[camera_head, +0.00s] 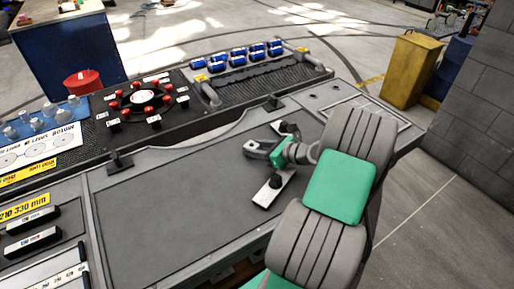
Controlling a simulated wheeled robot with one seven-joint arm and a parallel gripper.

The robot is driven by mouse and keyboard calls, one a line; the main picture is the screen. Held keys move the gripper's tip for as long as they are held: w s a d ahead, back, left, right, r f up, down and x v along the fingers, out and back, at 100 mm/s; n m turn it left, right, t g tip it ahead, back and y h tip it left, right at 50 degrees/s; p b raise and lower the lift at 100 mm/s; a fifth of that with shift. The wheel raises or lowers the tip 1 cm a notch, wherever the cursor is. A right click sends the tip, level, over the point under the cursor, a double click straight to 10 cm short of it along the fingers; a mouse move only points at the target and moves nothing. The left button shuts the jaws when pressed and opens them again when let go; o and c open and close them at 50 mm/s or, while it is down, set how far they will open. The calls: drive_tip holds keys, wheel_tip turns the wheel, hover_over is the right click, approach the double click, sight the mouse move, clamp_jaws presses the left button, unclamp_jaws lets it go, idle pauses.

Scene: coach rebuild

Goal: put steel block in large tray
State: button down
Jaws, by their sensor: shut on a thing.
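My gripper (264,150) is at the end of my grey and green arm, low over the right part of the workbench. It is shut on a small grey metal piece, which I take to be the steel block (251,146); gripper and block are hard to tell apart at this size. A wide dark grey recessed panel with a pale rim (170,215), likely the large tray, covers the middle of the bench to the left. I cannot tell whether the block touches the surface below it.
At the back are a rack of blue cylinders (238,57) and a stand with red knobs (140,98). Labelled holders (32,225) line the left. The panel's middle is clear.

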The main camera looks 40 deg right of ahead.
drive_tip(key=c, duration=0.8)
unclamp_jaws()
drive_tip(key=shift+c, duration=0.2)
